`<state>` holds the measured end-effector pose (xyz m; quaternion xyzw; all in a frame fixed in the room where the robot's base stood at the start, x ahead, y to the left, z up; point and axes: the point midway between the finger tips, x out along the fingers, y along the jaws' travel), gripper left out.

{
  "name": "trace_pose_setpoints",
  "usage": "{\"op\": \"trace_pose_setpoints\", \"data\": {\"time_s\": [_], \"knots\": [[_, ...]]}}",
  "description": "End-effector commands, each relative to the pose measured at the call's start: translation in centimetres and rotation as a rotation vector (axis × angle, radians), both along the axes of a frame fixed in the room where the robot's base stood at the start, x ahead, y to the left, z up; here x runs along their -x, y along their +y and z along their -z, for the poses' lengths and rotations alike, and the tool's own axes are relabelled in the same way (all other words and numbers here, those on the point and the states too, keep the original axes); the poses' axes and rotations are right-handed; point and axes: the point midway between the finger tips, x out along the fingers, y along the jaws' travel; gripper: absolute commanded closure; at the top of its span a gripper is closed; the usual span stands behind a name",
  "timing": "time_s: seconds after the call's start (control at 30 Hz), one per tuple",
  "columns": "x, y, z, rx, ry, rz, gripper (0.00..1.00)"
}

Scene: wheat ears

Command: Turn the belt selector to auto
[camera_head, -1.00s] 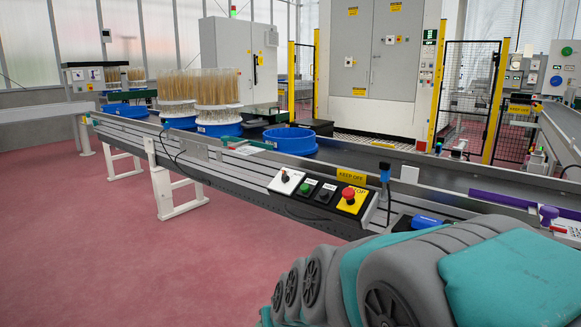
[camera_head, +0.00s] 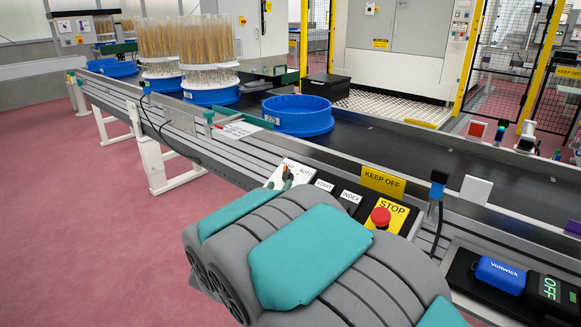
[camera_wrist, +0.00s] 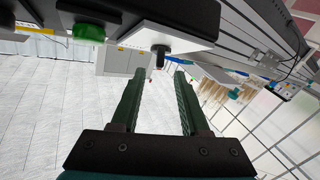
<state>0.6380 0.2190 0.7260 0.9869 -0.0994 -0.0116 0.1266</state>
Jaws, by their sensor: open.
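The belt selector shows in the wrist view as a small black knob (camera_wrist: 159,55) on a white plate (camera_wrist: 170,39). In the head view the white selector plate (camera_head: 298,170) with the word AUTO sits at the left end of the control box on the conveyor's front side. There the knob is largely covered by my arm and gripper, and its setting cannot be read. My gripper (camera_wrist: 158,74) is open and empty. Its two dark green fingers point toward the knob, which appears between the fingertips but just beyond them. I cannot see any contact.
Right of the selector are START and INDEX buttons and a red STOP button (camera_head: 380,217) on yellow. A green button (camera_wrist: 88,33) shows near the knob in the wrist view. Blue tub (camera_head: 298,115) and wheat-ear containers (camera_head: 208,55) stand on the belt. A Voltwick device (camera_head: 500,275) is at right.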

Motion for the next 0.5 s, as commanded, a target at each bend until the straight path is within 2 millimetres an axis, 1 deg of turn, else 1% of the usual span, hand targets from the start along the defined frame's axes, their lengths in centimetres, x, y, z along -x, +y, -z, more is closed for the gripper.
{"op": "trace_pose_setpoints", "data": {"time_s": [0.17,0.3,0.5], "knots": [[-2.2,-0.6,0.1,0.001,0.001,0.003,0.55],[-4.4,-1.1,-0.1,-0.003,-0.001,0.003,0.55],[-6.6,-1.4,0.2,-0.002,0.004,-0.001,0.55]]}}
